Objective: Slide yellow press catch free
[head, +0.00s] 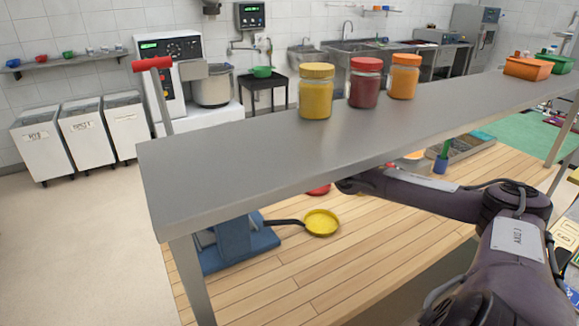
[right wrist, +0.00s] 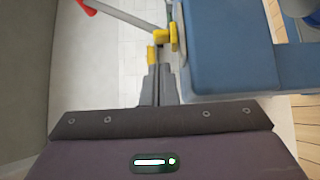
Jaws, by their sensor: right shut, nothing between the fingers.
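The blue press (head: 235,243) stands on the wooden counter under the grey shelf, at its left end. Its lever with a red handle (head: 152,64) rises past the shelf's far edge. In the right wrist view, the yellow catch (right wrist: 165,39) sits at the left side of the blue press body (right wrist: 230,55). A second yellow piece (right wrist: 152,55) is just below it, beside my fingertips. My right gripper (right wrist: 158,68) is shut and empty, its tips close below the catch; I cannot tell if they touch. In the head view the shelf hides my right gripper. My left gripper is out of view.
The grey shelf (head: 200,175) runs over the counter and carries a yellow jar (head: 316,95), a red jar (head: 365,85) and an orange jar (head: 403,78). A yellow pan (head: 321,222) lies right of the press. The wooden counter (head: 330,275) in front is clear.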

